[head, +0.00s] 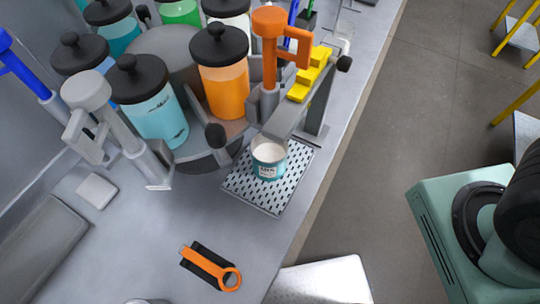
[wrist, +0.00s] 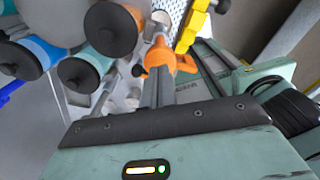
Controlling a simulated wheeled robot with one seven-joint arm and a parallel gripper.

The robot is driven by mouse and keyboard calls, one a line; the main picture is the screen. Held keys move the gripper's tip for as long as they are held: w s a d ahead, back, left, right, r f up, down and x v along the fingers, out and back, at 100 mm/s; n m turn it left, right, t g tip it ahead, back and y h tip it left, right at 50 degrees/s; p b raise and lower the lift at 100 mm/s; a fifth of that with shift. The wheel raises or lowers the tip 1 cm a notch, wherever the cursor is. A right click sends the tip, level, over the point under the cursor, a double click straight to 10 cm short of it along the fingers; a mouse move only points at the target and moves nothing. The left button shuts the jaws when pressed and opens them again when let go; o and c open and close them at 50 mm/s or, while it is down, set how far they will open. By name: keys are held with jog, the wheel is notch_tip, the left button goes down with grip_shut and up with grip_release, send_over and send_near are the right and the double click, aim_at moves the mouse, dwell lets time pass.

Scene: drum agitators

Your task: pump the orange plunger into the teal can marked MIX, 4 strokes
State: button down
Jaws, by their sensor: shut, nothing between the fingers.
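The small teal can (head: 268,168) with a pale top, its label hard to read, stands upright on the perforated drip tray (head: 240,192) in the head view, under the pump's grey spout. The orange plunger (head: 268,42) stands upright behind the can, its looped handle on the right side. In the wrist view the plunger's orange top (wrist: 158,54) lies just beyond my gripper (wrist: 158,78). My gripper is shut and empty; whether its tips touch the plunger cannot be told. The head view does not show the gripper.
An orange canister (head: 227,92) and a light-blue canister (head: 160,122) stand close by the plunger. A yellow stepped block (head: 311,73) is right of it. A grey pump (head: 112,130) is at left.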

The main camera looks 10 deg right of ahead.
aim_at(270, 14)
dwell(0.3)
jog(key=shift+f+b, duration=1.9)
jog(key=shift+f, duration=1.2)
jog(key=shift+r, duration=0.1)
jog(key=shift+r+p, duration=2.9)
jog(key=shift+r, duration=0.15)
jog(key=shift+f, duration=0.2)
